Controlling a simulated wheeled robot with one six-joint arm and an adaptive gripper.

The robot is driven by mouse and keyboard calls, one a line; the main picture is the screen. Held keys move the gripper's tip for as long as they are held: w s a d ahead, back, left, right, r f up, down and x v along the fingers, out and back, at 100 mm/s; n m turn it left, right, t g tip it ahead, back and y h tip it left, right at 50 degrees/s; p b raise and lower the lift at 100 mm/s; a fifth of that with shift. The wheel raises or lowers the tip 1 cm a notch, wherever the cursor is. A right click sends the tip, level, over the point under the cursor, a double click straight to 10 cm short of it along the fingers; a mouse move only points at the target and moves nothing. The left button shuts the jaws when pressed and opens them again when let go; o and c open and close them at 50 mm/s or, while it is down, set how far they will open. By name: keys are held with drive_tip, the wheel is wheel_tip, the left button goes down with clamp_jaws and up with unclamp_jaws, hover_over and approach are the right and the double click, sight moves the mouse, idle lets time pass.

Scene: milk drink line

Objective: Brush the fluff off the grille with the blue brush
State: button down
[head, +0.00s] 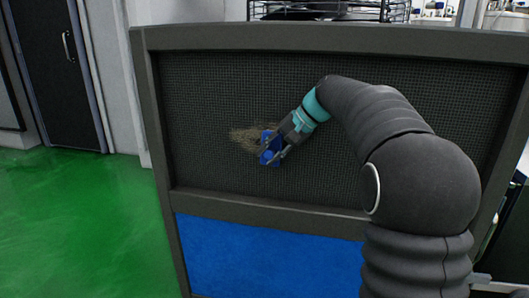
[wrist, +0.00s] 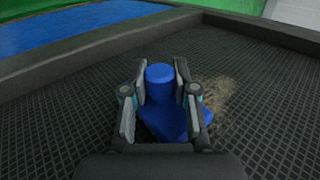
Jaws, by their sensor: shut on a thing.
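The grille (head: 400,88) is a dark mesh panel in a grey frame, and it fills most of the wrist view (wrist: 70,120). A patch of beige fluff (head: 243,137) clings to it left of its middle. The blue brush (head: 268,157) is at the patch's lower right edge in the head view. My gripper (head: 276,146) is shut on the brush. In the wrist view the blue brush (wrist: 162,90) stands between the two fingers, and the fluff (wrist: 216,95) shows just right of it. The brush's bristles are hidden, so I cannot tell whether they touch the mesh.
The raised frame (head: 270,203) borders the grille, with a blue panel (head: 265,255) below it. Green floor (head: 75,215) lies open at the left, before a dark door (head: 55,75). A wire rack (head: 330,10) stands behind the frame's top.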

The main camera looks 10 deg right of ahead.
drive_tip(key=shift+r, duration=0.95)
drive_tip(key=shift+w+a, duration=2.35)
drive_tip(key=shift+a, duration=3.85)
drive_tip(key=shift+s+d+r, duration=0.3)
drive_tip(key=shift+s+d, duration=0.45)
drive_tip(key=shift+d, duration=1.25)
drive_tip(key=shift+s+d+r, duration=0.35)
drive_tip(key=shift+s+d, duration=0.35)
drive_tip(key=shift+d, duration=1.35)
drive_tip(key=shift+s+d+r, duration=0.3)
drive_tip(key=shift+s+d, duration=0.45)
drive_tip(key=shift+d, duration=1.25)
drive_tip(key=shift+s+d, duration=0.35)
drive_tip(key=shift+d, duration=0.45)
drive_tip(key=shift+s+d, duration=0.35)
drive_tip(key=shift+d, duration=0.45)
drive_tip(key=shift+s+d, duration=0.1)
drive_tip(key=shift+d, duration=0.05)
drive_tip(key=shift+s, duration=0.1)
